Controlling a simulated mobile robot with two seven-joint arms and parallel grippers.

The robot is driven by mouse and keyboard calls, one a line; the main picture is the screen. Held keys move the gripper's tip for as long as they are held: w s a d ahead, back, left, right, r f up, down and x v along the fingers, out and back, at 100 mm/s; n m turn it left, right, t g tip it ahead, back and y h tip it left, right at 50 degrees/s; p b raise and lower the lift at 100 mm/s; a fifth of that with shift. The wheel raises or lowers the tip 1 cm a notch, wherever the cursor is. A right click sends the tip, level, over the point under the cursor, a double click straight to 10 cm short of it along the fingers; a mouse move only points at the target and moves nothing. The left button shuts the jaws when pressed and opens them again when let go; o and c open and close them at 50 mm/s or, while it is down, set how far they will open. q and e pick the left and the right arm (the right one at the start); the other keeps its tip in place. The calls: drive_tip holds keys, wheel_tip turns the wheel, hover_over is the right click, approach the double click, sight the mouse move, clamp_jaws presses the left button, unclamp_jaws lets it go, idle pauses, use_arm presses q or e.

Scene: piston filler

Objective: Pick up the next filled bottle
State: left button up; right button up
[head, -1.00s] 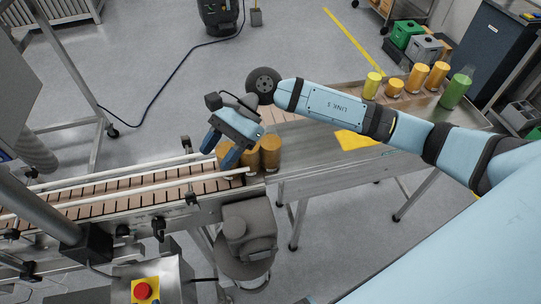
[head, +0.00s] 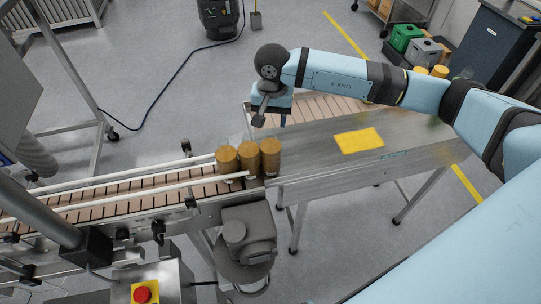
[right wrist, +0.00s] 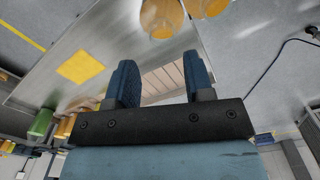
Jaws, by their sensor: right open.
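Three filled amber bottles stand upright side by side at the right end of the conveyor: a left one (head: 228,161), a middle one (head: 250,160) and a right one (head: 270,160). My right gripper (head: 270,119) is open and empty, above and behind them in the head view, apart from them. In the right wrist view its two fingers (right wrist: 160,80) stand wide apart with nothing between. Two amber bottles, one at the top centre (right wrist: 160,18) and one beside it (right wrist: 212,7), show beyond the fingertips, cut by the frame edge. My left gripper is not in view.
A metal table (head: 320,175) adjoins the conveyor (head: 110,195), with a yellow patch (head: 358,140) on it. More containers (head: 438,71) at its far end are mostly hidden by my right arm. Guide rails (head: 120,183) flank the belt. A red button box (head: 143,293) stands in front.

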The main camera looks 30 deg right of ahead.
sight(271, 133)
drive_tip(key=f, duration=0.1)
drive_tip(key=f+p, duration=0.1)
drive_tip(key=f, duration=0.2)
drive_tip(key=shift+s+a+f+p, duration=0.1)
drive_tip(key=shift+a+f+p, duration=0.15)
drive_tip(key=shift+f+p, duration=0.15)
drive_tip(key=shift+f, duration=0.5)
clamp_jaws()
